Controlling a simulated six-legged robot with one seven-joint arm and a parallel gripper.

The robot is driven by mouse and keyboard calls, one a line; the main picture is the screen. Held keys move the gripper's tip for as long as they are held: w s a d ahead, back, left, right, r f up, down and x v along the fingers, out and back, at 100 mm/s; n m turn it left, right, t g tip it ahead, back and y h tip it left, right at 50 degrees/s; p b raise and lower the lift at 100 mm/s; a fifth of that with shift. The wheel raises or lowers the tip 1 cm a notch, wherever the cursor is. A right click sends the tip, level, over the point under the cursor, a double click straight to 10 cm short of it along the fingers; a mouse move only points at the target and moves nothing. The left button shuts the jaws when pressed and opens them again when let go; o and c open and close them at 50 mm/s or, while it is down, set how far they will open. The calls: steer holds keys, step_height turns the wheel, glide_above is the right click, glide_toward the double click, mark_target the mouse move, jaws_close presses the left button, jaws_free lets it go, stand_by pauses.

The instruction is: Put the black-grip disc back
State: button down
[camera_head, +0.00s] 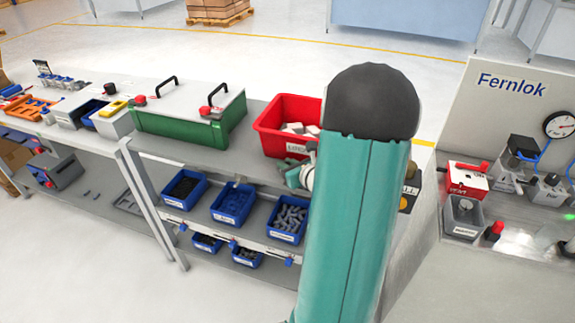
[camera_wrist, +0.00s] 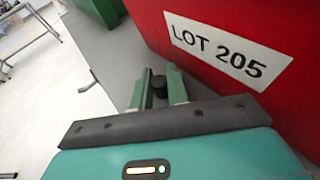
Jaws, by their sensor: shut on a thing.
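My gripper (camera_wrist: 158,80) is shut on a small dark knob, the grip of the black-grip disc (camera_wrist: 158,86), between its two green fingers in the wrist view. Only the dark grip shows there; I cannot make out the disc's plate. The gripper is close beside the red bin (camera_wrist: 190,12), whose white label reads LOT 205, and over a grey surface. In the head view the red bin (camera_head: 268,128) stands on the bench with pale pieces inside. My arm covers its right part and much of my gripper there. No place for the disc shows clearly.
A green box (camera_head: 170,128) with black handles stands left of the red bin on the bench (camera_head: 150,150). Blue bins (camera_head: 233,203) with parts sit on the shelf below. At right a workstation (camera_head: 405,225) holds a red box, a gauge and other fittings.

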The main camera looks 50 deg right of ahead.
steer(key=shift+f, duration=0.2)
steer(key=c, duration=1.6)
jaws_free()
steer(key=shift+c, duration=0.2)
steer(key=shift+r, duration=0.2)
steer(key=v, duration=1.2)
